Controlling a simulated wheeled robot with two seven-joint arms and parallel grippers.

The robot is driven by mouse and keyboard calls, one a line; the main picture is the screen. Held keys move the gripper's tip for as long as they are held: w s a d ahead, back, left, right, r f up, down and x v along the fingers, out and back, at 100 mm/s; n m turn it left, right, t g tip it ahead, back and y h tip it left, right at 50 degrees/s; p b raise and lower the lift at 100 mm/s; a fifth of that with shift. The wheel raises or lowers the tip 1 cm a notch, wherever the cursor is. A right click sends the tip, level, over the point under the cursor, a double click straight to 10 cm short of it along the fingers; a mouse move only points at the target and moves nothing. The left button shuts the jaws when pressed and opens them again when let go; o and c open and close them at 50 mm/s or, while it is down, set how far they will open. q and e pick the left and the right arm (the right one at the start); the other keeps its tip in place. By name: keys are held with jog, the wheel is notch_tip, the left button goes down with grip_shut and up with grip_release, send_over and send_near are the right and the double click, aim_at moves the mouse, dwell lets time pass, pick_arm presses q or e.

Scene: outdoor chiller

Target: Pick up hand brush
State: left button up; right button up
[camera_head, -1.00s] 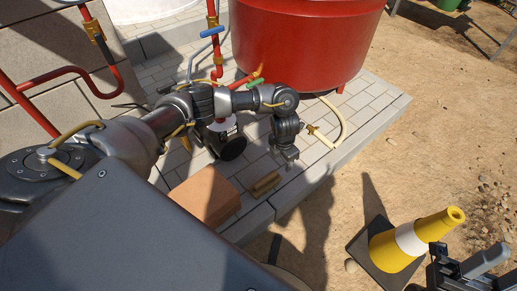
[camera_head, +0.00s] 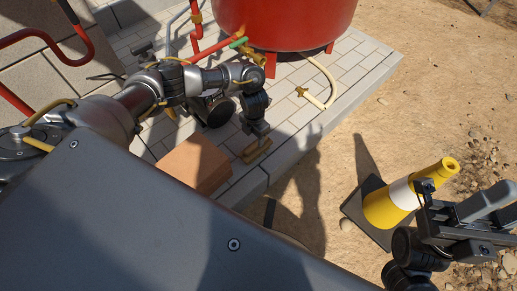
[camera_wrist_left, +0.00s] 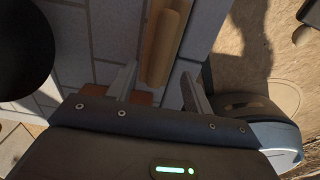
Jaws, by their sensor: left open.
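The hand brush (camera_head: 257,151), with a yellowish wooden body, lies on the pale paved slab near its edge. My left gripper (camera_head: 261,138) points down just above it and partly covers it. In the left wrist view the brush (camera_wrist_left: 165,38) runs lengthwise, ahead of and between the two open fingers of my left gripper (camera_wrist_left: 160,84). No grip on it shows. The brush's near end is close to the gripper body; whether they touch I cannot tell. Part of my right gripper (camera_head: 484,212) shows at the right edge; its jaw opening is unclear.
An orange-brown block (camera_head: 196,163) sits left of the brush. A red tank (camera_head: 285,22), red pipes and a yellow hose (camera_head: 322,82) stand behind.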

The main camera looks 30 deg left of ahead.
aim_at(255, 144)
pick_arm(q)
notch_tip(255, 144, down, 5)
jog(key=b, duration=0.2)
jog(key=shift+d+b, duration=0.1)
jog(key=shift+b, duration=0.25)
jog(key=shift+c, duration=0.3)
grip_shut()
